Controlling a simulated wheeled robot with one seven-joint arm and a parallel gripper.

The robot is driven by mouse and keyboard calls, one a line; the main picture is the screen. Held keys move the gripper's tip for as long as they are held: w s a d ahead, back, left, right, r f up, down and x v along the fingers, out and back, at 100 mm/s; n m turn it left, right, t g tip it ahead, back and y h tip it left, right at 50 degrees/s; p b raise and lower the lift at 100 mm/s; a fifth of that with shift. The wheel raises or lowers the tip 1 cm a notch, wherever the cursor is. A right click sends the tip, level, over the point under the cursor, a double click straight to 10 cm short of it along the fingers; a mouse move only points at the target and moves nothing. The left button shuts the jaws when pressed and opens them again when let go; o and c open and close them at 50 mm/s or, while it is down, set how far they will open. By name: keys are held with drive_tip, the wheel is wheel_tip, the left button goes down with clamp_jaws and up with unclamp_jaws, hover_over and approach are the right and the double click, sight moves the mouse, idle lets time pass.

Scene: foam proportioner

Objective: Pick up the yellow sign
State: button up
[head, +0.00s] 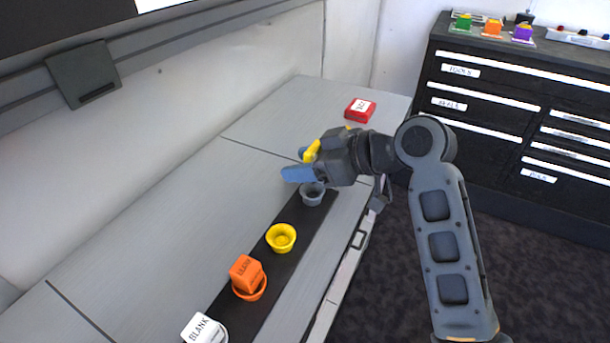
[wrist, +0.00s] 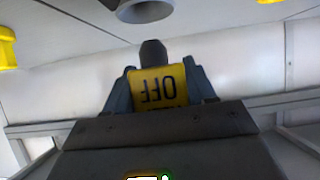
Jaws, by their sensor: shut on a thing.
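The yellow sign (wrist: 160,86) is in the wrist view with the word OFF upside down on its face. It sits between the two blue-grey fingers of my gripper (wrist: 160,85), which is shut on it. In the head view, part of the yellow sign (head: 312,151) shows at my gripper (head: 299,163), partly hidden by the fingers and hand. My gripper is over the grey counter, just behind and above the grey cup (head: 312,195). Whether the sign touches anything below is hidden.
A black strip (head: 265,266) on the counter (head: 160,235) holds the grey cup, a yellow cup (head: 281,239), an orange block (head: 246,272) in an orange cup, and a white block (head: 204,328). A red block (head: 360,110) lies at the back. A dark drawer cabinet (head: 520,120) stands right.

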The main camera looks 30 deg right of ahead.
drive_tip(key=s+d+r+p, duration=0.4)
drive_tip(key=s+d+r, duration=0.2)
drive_tip(key=d+r, duration=0.3)
wheel_tip(320, 180, up, 3)
drive_tip(key=shift+s+d+f, duration=0.1)
drive_tip(key=shift+s+d, duration=0.1)
drive_tip(key=shift+d, duration=0.2)
drive_tip(key=shift+s, duration=0.1)
